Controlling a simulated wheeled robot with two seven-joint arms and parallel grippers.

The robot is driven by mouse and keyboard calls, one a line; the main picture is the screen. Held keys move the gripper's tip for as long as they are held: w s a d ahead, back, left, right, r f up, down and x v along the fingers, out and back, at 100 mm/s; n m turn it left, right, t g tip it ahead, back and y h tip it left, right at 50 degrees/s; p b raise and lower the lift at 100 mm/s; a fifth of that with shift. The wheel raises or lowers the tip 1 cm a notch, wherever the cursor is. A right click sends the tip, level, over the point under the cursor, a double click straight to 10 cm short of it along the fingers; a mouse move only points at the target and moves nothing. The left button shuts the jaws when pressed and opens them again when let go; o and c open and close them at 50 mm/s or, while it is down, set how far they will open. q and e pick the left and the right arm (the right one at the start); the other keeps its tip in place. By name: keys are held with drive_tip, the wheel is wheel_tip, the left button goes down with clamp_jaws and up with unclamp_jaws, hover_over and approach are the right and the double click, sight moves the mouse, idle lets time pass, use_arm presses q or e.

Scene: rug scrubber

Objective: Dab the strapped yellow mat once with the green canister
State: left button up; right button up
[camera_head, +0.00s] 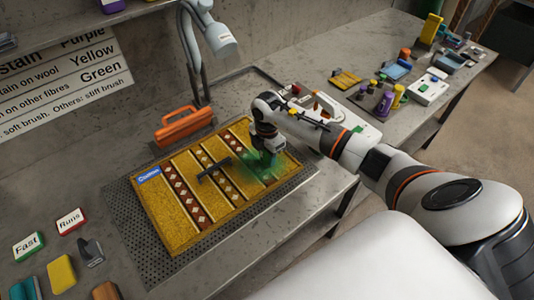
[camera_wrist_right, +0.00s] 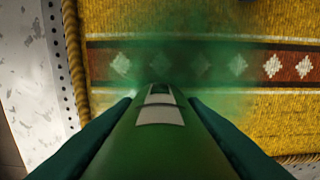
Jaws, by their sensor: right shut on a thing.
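The yellow mat (camera_head: 172,222) has brown bands with pale diamonds and a blue label. It lies on a dark perforated tray (camera_head: 128,222); the right wrist view shows its yellow pile and a brown diamond band (camera_wrist_right: 303,66). My right gripper (camera_head: 266,151) is over the mat's right part, shut on the green canister (camera_wrist_right: 160,145). In the head view the gripper mostly hides the canister. A translucent green haze spreads over the mat around the canister's front end; whether the canister touches the mat is unclear. My left gripper is out of view.
A dark T-shaped piece (camera_head: 213,170) lies on the mat. An orange-handled tool (camera_head: 183,126) and a lamp (camera_head: 220,40) stand behind it. Fast (camera_head: 28,246) and Runs (camera_head: 71,221) cards lie front left. Several bottles and boxes stand at right.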

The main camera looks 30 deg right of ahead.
drive_tip(key=shift+r+p, duration=2.3)
drive_tip(key=shift+r, duration=0.9)
